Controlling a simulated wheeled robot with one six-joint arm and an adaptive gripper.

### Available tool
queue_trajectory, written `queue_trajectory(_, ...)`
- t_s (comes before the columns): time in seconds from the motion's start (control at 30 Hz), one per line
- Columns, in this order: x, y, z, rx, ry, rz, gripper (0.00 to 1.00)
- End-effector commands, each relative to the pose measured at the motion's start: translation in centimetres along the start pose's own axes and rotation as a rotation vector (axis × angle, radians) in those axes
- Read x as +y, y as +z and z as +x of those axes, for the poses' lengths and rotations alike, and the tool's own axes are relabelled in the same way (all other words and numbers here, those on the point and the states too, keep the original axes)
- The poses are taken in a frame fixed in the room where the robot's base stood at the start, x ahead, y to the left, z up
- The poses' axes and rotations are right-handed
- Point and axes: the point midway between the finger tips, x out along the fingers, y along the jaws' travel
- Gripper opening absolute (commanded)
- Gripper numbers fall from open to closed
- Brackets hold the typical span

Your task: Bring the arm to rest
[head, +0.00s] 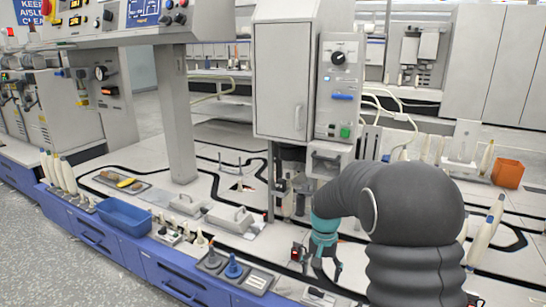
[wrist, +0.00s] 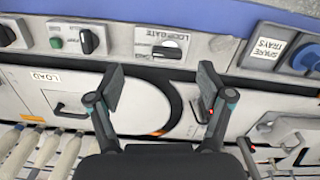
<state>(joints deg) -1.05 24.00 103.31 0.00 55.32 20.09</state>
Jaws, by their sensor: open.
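My gripper (head: 321,268) hangs at the end of my dark arm, above the front part of the white worktop in the head view. In the wrist view my gripper (wrist: 162,85) has its two fingers spread wide apart, with nothing between them. Below the fingers is a white panel with a dark round ring, partly hidden by the gripper. A LOOP GATE switch plate (wrist: 158,46) lies just beyond the fingertips. A LOAD cover (wrist: 75,85) with a dark handle is to the left. No contact with any of these shows.
A blue bin (head: 124,217) stands at the front left and an orange box (head: 508,174) at the right. A blue peg (head: 234,268) stands left of my gripper. A grey cabinet (head: 282,80) rises behind. White bobbins (wrist: 20,150) line the wrist view's lower left.

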Motion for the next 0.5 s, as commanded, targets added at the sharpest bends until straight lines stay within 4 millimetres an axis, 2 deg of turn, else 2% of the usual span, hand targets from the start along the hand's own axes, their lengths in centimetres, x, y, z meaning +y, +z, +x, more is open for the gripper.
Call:
queue_trajectory(0.03, 0.5, 1.4, -0.4, -0.004, 0.001, -0.036, 0.79)
queue_trajectory(0.27, 2.2, 6.0, -3.3, 0.021, -0.006, -0.144, 0.79)
queue_trajectory(0.5, 4.4, 11.7, -7.9, 0.089, -0.021, -0.240, 0.79)
